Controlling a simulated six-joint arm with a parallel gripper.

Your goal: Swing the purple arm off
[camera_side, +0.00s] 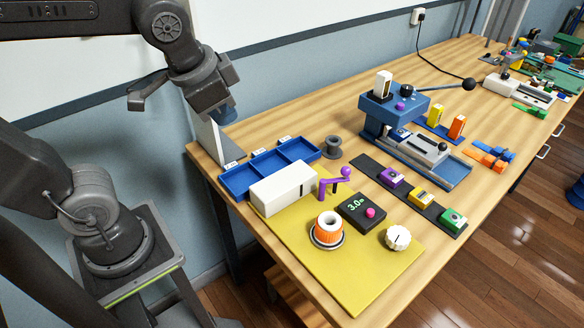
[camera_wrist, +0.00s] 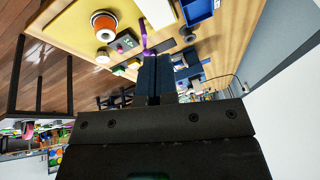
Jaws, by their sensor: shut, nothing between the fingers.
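The purple arm (camera_side: 323,187) stands beside the white block on the yellow mat, with a bent bar and a ball at its upper end. It reaches to the right of the block, towards the black display box (camera_side: 361,212). In the wrist view the purple arm (camera_wrist: 144,36) shows beyond my fingertips, partly hidden. My gripper (camera_side: 226,114) is high at the left, above the table's back left corner and well apart from the purple arm. Its blue fingers (camera_wrist: 155,76) are together and hold nothing.
The white block (camera_side: 284,188) and an orange and white roll (camera_side: 328,230) sit on the yellow mat (camera_side: 345,272), with a white knob (camera_side: 398,237). A blue tray (camera_side: 268,168) and a grey spool (camera_side: 332,147) lie behind. A blue machine (camera_side: 415,137) stands farther right.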

